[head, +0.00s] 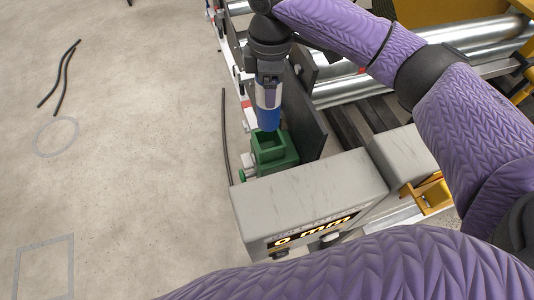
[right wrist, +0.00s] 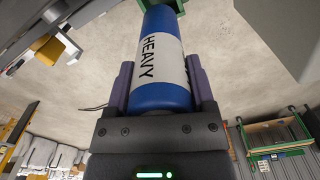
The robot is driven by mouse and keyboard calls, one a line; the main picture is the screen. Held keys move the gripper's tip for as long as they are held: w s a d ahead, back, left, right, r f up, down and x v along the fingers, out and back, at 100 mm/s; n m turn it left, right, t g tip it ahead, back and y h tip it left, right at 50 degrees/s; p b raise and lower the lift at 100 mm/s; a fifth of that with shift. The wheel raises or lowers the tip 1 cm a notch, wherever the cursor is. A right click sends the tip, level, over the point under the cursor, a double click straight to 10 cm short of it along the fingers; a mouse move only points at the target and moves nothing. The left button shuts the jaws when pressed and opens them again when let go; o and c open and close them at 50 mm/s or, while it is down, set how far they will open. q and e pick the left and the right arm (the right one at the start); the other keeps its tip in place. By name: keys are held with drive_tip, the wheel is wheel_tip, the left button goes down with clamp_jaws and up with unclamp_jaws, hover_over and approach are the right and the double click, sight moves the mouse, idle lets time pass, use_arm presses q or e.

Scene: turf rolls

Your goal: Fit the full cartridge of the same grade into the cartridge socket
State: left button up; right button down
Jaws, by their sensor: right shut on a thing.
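My right gripper (head: 268,90) is shut on a blue cartridge (head: 268,118) with a white band. In the right wrist view the cartridge (right wrist: 162,60) shows the word HEAVY, and the gripper's fingers (right wrist: 162,88) close on it from both sides. The cartridge points down at the green square cartridge socket (head: 270,145). Its lower end is at the socket's far rim in the head view; I cannot tell whether it has entered. A green edge of the socket (right wrist: 172,5) shows beyond the cartridge in the wrist view. My left gripper is not in view.
A grey box (head: 305,195) with a lit display reading 0 mm stands just in front of the socket. A dark upright plate (head: 308,118) is right of the socket, with metal rollers (head: 345,90) behind. The concrete floor at left is mostly clear.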

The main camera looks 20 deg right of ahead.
sight(270, 124)
wheel_tip(270, 124, down, 10)
drive_tip(key=b, duration=0.2)
drive_tip(key=shift+f+b, duration=0.25)
drive_tip(key=shift+b, duration=0.15)
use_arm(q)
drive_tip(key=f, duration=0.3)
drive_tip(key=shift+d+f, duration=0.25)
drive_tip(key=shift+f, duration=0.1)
use_arm(e)
drive_tip(key=shift+f, duration=0.35)
drive_tip(key=shift+f, duration=0.1)
unclamp_jaws()
use_arm(q)
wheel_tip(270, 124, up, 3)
drive_tip(key=p, duration=0.3)
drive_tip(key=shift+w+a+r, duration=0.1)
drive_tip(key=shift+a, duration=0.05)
use_arm(e)
wheel_tip(270, 124, up, 12)
